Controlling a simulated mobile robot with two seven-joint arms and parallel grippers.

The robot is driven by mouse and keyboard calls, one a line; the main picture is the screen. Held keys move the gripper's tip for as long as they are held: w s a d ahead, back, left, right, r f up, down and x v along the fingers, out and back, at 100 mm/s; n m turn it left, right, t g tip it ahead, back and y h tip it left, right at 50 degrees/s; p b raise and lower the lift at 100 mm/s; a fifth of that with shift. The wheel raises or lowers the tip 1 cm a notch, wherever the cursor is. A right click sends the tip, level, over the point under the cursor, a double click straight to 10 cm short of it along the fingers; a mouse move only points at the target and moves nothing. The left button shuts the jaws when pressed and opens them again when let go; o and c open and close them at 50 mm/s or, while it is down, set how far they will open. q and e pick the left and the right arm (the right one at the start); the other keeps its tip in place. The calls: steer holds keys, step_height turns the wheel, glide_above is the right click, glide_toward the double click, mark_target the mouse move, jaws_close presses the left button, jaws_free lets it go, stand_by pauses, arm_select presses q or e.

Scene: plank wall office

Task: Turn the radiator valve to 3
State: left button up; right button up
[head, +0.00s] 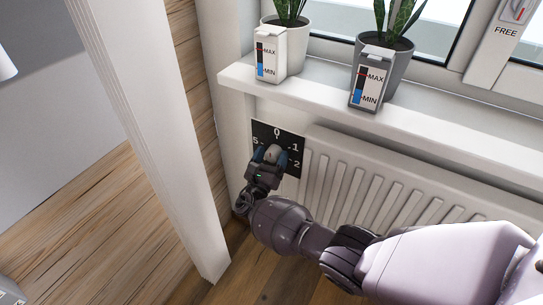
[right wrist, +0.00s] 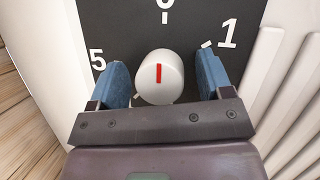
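The radiator valve is a round white knob (right wrist: 160,78) with a red mark, in front of a black dial plate (right wrist: 215,12) with white numbers. The red mark points up toward 0 in the right wrist view; 5 is to the left and 1 to the right. In the head view the knob (head: 272,153) is partly hidden by my right gripper (head: 270,155). The right gripper's blue fingers (right wrist: 162,80) are open, one on each side of the knob, with visible gaps. The 3 is hidden. My left gripper is not in view.
A white ribbed radiator (head: 390,185) stands right of the dial plate. A white window sill (head: 330,100) above holds two potted plants with level gauges (head: 268,58) (head: 369,85). A white post (head: 150,130) is at left.

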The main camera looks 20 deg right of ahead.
steer(key=c, duration=0.9)
steer(key=shift+f, duration=0.1)
